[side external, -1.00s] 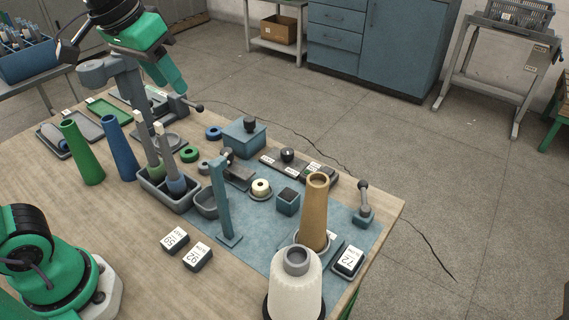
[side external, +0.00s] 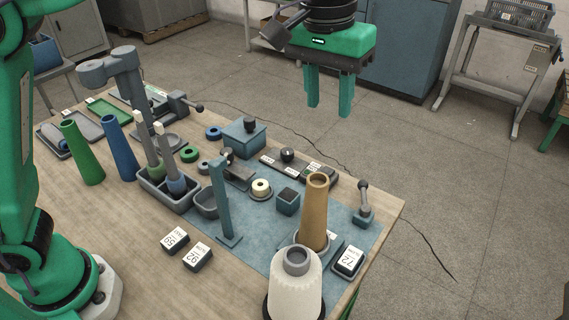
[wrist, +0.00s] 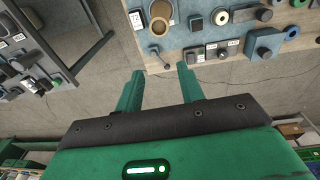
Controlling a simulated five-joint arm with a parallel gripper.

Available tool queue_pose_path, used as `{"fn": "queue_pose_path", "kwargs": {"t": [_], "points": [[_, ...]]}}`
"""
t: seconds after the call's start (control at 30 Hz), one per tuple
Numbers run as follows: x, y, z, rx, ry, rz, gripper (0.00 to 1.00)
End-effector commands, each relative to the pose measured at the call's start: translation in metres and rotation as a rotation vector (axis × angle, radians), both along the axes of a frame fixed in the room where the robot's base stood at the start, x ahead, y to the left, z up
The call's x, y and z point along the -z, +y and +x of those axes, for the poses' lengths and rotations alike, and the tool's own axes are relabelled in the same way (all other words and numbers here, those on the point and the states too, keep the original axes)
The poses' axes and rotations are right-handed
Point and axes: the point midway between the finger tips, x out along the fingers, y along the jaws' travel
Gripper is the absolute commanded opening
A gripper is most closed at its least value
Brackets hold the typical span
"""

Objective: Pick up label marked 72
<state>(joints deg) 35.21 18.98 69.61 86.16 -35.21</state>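The label marked 72 (side external: 348,261) is a dark block with a white top face, near the right front corner of the bench. In the wrist view the label (wrist: 136,19) shows at the top, beyond my fingertips. My gripper (side external: 328,108) is open and empty, its fingers pointing down, high above the bench's far side and well away from the label.
A tan cone (side external: 315,213) stands left of the label, and a white yarn cone (side external: 295,290) stands in front. A small lever post (side external: 363,205) is behind it. Two other labels, marked 92 (side external: 197,257) and apparently 55 (side external: 175,242), lie further left. Bare wood (side external: 120,225) is clear.

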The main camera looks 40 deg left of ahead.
Motion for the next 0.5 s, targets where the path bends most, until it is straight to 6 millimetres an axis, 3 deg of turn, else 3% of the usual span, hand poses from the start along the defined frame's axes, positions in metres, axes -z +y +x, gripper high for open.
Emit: {"fn": "queue_pose_path", "kwargs": {"t": [0.03, 0.17, 0.5], "points": [[0.006, -0.014, 0.001, 0.005, 0.012, 0.007, 0.38], [0.015, -0.037, 0.001, 0.003, 0.032, 0.019, 0.38], [0.031, -0.074, -0.002, 0.002, 0.062, 0.041, 0.38]]}}
